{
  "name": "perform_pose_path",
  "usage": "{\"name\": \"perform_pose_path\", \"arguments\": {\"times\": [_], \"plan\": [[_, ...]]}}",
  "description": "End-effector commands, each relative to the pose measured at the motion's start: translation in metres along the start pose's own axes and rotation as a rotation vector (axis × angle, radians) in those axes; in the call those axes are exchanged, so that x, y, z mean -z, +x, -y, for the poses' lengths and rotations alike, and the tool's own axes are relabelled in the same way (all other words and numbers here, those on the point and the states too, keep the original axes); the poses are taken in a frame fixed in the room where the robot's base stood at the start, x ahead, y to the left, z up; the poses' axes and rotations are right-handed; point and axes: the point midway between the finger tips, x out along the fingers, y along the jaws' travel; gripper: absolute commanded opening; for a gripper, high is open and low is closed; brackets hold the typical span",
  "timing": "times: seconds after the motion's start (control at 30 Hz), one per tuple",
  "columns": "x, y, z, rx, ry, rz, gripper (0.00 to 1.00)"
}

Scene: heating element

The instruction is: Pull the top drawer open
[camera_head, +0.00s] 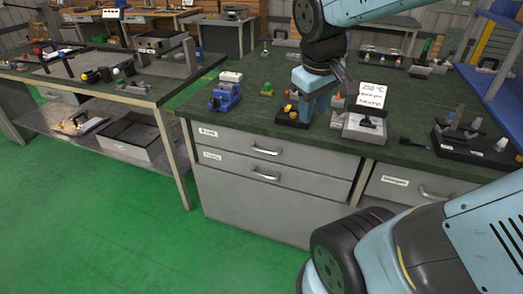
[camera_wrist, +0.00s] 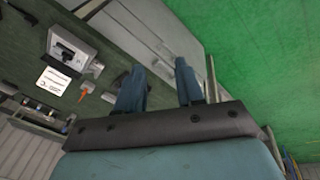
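The top drawer (camera_head: 225,143) is the upper grey front on the left of the bench, with a bar handle (camera_head: 265,151). It looks closed, flush with the drawer below it. My gripper (camera_head: 307,112) points down near the bench's front edge, to the right of and above that handle in the head view. In the wrist view my gripper (camera_wrist: 160,72) has its two blue fingers apart with nothing between them. Grey drawer fronts (camera_wrist: 150,28) show beyond the fingers. My gripper appears apart from the handle.
A second drawer with its own handle (camera_head: 267,176) lies just below, and another drawer handle (camera_head: 438,194) is to the right. The bench top holds a device with a 250 °C sign (camera_head: 371,94), a blue vise (camera_head: 224,98) and small parts. Green floor in front is clear.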

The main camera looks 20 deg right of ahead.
Motion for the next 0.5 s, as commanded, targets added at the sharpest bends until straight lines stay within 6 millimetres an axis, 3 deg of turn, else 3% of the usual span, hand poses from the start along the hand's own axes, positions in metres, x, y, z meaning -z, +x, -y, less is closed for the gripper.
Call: {"name": "perform_pose_path", "arguments": {"times": [0.5], "plan": [[0.036, 0.091, -0.017, -0.118, -0.585, 0.447, 0.37]]}}
